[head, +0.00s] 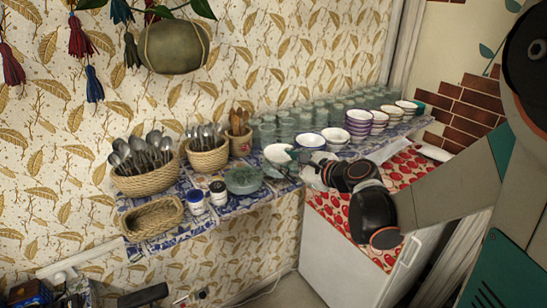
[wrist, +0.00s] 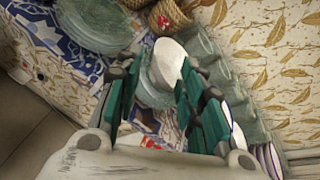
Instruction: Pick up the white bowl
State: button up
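The white bowl (head: 278,153) is at the front of the tiled shelf in the head view, beside a green glass stack, and looks tilted. In the wrist view the white bowl (wrist: 168,60) lies between the tips of my two green-padded fingers. My gripper (wrist: 163,72) is open, with one finger on each side of the bowl. The right finger is very close to the bowl; I cannot tell whether it touches. In the head view my gripper (head: 303,168) reaches in from the right, and its fingertips partly hide the bowl's right side.
A green glass plate stack (head: 243,180), two small jars (head: 218,192) and baskets of spoons (head: 147,178) stand to the left. Rows of glasses (head: 300,120) are behind. White bowls (head: 310,141) and purple-rimmed bowl stacks (head: 359,123) stand to the right. A red-topped white cabinet (head: 340,262) is below.

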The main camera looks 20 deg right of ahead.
aim_at(280, 158)
jog(key=shift+b+x, duration=0.35)
jog(key=shift+x, duration=2.7)
grip_shut()
